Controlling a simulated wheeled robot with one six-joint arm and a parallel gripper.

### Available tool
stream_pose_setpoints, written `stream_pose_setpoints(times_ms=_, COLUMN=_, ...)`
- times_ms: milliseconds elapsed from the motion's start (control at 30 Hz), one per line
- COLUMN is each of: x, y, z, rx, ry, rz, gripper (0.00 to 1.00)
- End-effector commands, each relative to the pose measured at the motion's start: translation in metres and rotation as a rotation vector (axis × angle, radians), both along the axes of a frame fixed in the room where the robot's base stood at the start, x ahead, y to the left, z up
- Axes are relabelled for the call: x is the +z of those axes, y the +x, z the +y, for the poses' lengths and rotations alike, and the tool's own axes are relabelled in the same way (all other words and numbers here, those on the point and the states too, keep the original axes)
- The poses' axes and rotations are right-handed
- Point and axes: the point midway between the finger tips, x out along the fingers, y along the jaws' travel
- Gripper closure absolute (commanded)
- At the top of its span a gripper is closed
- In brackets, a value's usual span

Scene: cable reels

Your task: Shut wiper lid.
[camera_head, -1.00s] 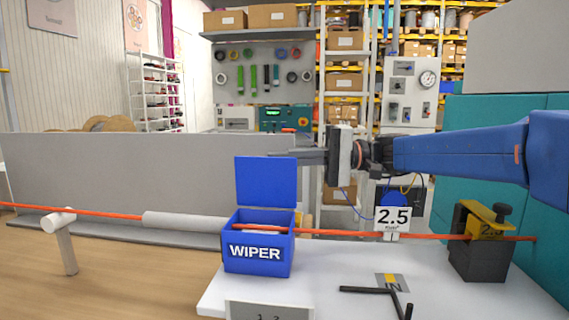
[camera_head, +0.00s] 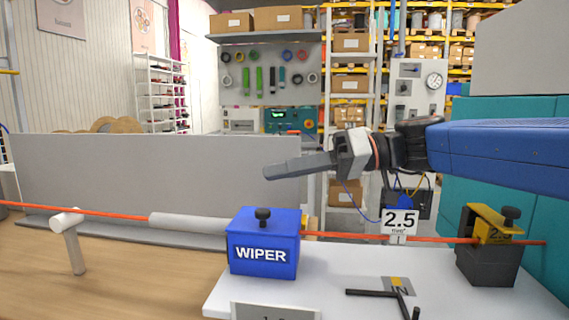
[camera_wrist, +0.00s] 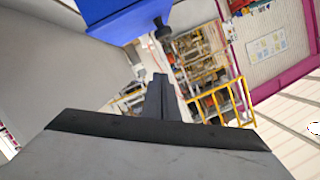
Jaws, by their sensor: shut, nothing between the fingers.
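The blue wiper box (camera_head: 264,256) stands on the white table, and its lid (camera_head: 262,219) lies shut on top with a black knob (camera_head: 263,213) upward. The orange cable (camera_head: 340,236) comes out at both sides of the box. My gripper (camera_head: 268,173) is shut and empty, pointing left in the air above the box and apart from the lid. In the wrist view my gripper (camera_wrist: 161,80) shows closed fingers, with the blue lid (camera_wrist: 115,18) and its knob at the top edge.
A grey cable tube (camera_head: 188,225) and a white post (camera_head: 70,240) are on the left. A black and yellow clamp (camera_head: 488,250) stands right, near a 2.5 sign (camera_head: 399,221). A black T-handle (camera_head: 385,293) lies in front. A grey panel (camera_head: 140,175) stands behind.

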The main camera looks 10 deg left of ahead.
Motion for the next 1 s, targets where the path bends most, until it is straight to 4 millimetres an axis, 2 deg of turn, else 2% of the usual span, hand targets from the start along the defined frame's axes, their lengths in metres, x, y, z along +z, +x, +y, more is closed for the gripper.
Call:
stream_pose_setpoints(times_ms=233, x=-0.011, y=-0.02, z=-0.001, rx=0.001, ry=0.007, rz=-0.096, gripper=1.0)
stream_pose_setpoints(times_ms=400, x=-0.019, y=-0.029, z=-0.001, rx=0.001, ry=0.019, rz=-0.299, gripper=1.0)
stream_pose_setpoints(times_ms=600, x=-0.029, y=-0.037, z=-0.002, rx=0.001, ry=0.025, rz=-0.435, gripper=1.0)
stream_pose_setpoints(times_ms=1000, x=-0.041, y=-0.045, z=-0.002, rx=0.001, ry=0.026, rz=-0.46, gripper=1.0)
